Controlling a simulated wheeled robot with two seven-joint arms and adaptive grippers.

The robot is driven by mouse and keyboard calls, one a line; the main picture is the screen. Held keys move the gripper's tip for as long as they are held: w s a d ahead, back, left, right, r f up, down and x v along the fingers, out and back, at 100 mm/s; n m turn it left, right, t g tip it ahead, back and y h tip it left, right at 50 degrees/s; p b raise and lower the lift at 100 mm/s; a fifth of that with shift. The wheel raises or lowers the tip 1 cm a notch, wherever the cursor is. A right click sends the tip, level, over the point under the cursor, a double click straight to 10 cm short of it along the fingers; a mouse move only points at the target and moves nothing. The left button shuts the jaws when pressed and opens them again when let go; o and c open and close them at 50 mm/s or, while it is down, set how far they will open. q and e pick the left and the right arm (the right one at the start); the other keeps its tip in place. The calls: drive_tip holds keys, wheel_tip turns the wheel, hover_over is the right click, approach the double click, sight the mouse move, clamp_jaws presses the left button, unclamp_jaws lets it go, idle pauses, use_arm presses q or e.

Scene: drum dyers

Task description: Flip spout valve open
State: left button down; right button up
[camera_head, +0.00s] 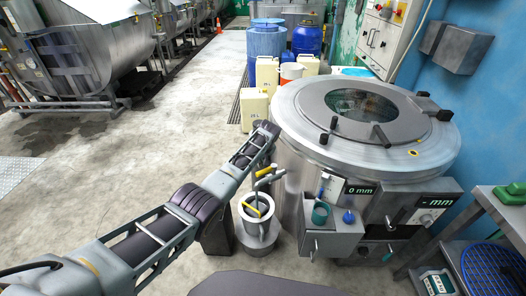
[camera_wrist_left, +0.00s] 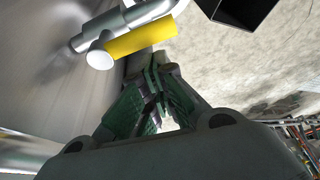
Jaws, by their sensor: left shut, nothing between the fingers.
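The spout valve (camera_head: 269,179) is a grey metal fitting at the front left of the round steel drum, above a small metal pot. In the left wrist view a yellow handle sleeve (camera_wrist_left: 142,40) lies along a metal pipe (camera_wrist_left: 118,27) beside the drum wall. My left gripper (camera_wrist_left: 157,70) has green-padded fingers, shut and empty, just below this yellow sleeve; I cannot tell whether they touch. In the head view my left arm reaches up beside the drum, and its fingers are not clear. My right gripper is not in view.
The steel drum (camera_head: 300,165) stands close to the right of my arm, with a control panel (camera_head: 361,190) in front. Pale canisters (camera_head: 254,108) and blue barrels (camera_head: 266,45) stand behind. The concrete floor at left is clear.

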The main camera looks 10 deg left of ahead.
use_arm(q)
drive_tip(key=v, duration=0.9)
idle(0.4)
idle(0.4)
